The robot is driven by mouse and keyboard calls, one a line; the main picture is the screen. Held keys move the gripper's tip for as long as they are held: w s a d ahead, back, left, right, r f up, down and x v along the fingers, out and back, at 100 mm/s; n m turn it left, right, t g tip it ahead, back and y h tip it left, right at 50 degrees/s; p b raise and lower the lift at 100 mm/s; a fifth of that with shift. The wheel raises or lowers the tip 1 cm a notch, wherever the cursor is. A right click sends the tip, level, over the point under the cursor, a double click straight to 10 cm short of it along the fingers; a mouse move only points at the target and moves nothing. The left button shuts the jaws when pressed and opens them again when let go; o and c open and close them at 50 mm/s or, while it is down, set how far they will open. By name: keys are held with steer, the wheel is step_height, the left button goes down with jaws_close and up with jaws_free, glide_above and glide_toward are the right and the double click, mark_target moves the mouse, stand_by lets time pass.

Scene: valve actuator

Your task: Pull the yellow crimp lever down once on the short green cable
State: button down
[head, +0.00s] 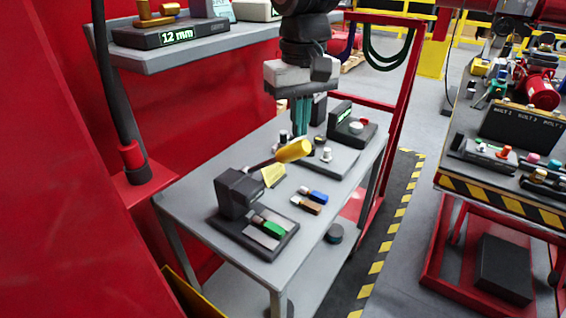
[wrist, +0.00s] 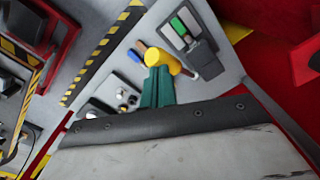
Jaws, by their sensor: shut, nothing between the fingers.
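The crimp tool (head: 238,192) stands at the front left of the grey table, a dark block on a dark base. Its lever has a yellow handle (head: 293,150) that points to the right and slightly up. The handle also shows in the wrist view (wrist: 163,60). The short green cable (head: 273,229) lies in the tool's base, and shows in the wrist view (wrist: 178,27). My gripper (head: 300,130) points down just behind the yellow handle, with green fingers shut and empty. In the wrist view the fingertips (wrist: 158,72) overlap the handle; I cannot tell whether they touch.
A blue cable (head: 313,194) and a brown one (head: 305,206) lie on the table (head: 205,185) right of the tool. A grey plate with knobs (head: 327,157) and a dark device (head: 352,128) stand behind. A shelf (head: 200,45) hangs at upper left.

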steer(key=shift+f, duration=6.25)
steer(key=shift+r, duration=6.5)
steer(key=s+d+f+m, duration=0.2)
steer(key=s+d+f, duration=0.1)
steer(key=s+d, duration=0.6)
steer(key=s+d+f+m+t, duration=0.1)
steer(key=s+d+f+m, duration=0.1)
steer(key=s+d, duration=0.8)
steer(key=shift+s+d+f, duration=0.3)
steer(key=shift+d+f, duration=0.35)
steer(key=shift+d, duration=0.3)
